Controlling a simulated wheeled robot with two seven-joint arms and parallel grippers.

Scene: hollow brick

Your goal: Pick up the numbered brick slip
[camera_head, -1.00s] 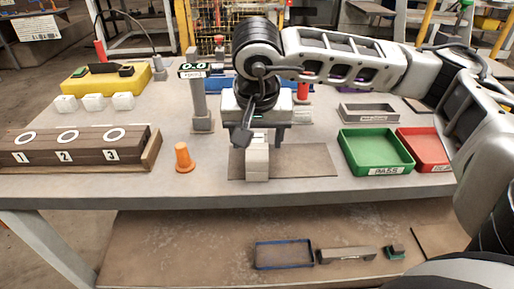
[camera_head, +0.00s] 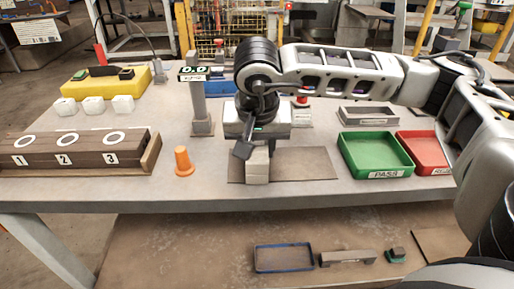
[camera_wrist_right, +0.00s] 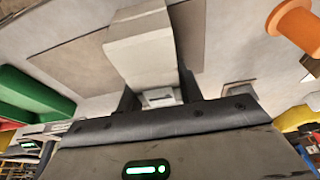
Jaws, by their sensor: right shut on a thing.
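A pale brick slip (camera_head: 257,168) stands on the left part of a brown-grey mat (camera_head: 310,165) near the table's front edge. My right gripper (camera_head: 260,147) points down over it and is shut on its upper end. The right wrist view shows the pale brick (camera_wrist_right: 145,60) between the two dark fingers (camera_wrist_right: 160,88), with a small white label with a dark mark (camera_wrist_right: 160,97) close to the palm. The number cannot be read. The wrist hides the top of the brick in the head view. My left gripper is out of view.
The rack numbered 1 to 3 (camera_head: 70,150) is at left. Green PASS (camera_head: 375,155) and red (camera_head: 424,152) trays are at right. Several white cubes (camera_head: 94,105) lie behind.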

